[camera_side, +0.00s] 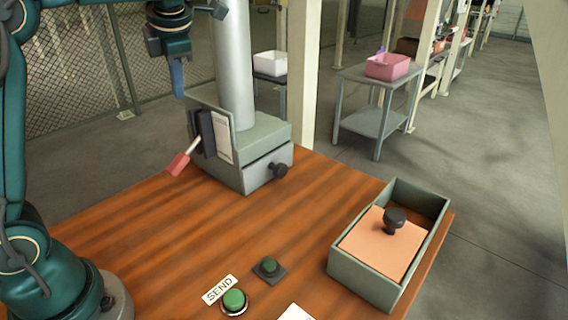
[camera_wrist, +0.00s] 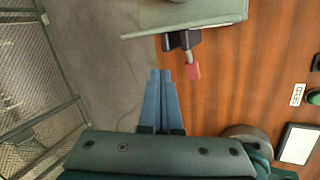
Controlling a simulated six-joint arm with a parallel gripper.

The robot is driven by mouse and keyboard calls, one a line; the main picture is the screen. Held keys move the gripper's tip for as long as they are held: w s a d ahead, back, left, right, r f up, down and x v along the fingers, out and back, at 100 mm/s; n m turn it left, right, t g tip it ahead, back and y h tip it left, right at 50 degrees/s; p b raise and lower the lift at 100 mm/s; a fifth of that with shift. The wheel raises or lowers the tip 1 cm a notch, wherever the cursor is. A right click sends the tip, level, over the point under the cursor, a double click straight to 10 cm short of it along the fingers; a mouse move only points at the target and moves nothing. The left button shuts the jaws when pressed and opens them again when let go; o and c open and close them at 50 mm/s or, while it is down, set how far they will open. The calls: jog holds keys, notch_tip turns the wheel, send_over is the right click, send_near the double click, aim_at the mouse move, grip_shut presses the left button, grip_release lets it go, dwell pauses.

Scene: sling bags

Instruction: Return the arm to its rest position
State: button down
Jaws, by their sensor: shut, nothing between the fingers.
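My gripper (camera_side: 178,80) hangs from my teal arm at the upper left of the side view, above and to the left of the grey-green station. Its blue fingers (camera_wrist: 160,74) are together and empty in the wrist view, pointing down over the floor beside the table's edge. The gripper touches nothing that I can see. My arm's base stands at the left front of the wooden table (camera_side: 130,235).
A grey-green station (camera_side: 262,138) with a pale pipe (camera_side: 232,60) and a red-handled lever (camera_side: 178,163) stands at the table's back. An open box (camera_side: 360,270) with a knobbed orange lid is at right. A green button (camera_side: 234,299) by the SEND label is in front.

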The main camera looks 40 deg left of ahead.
jog(key=shift+w+r, duration=0.4)
jog(key=shift+r, duration=0.35)
jog(key=shift+r, duration=0.1)
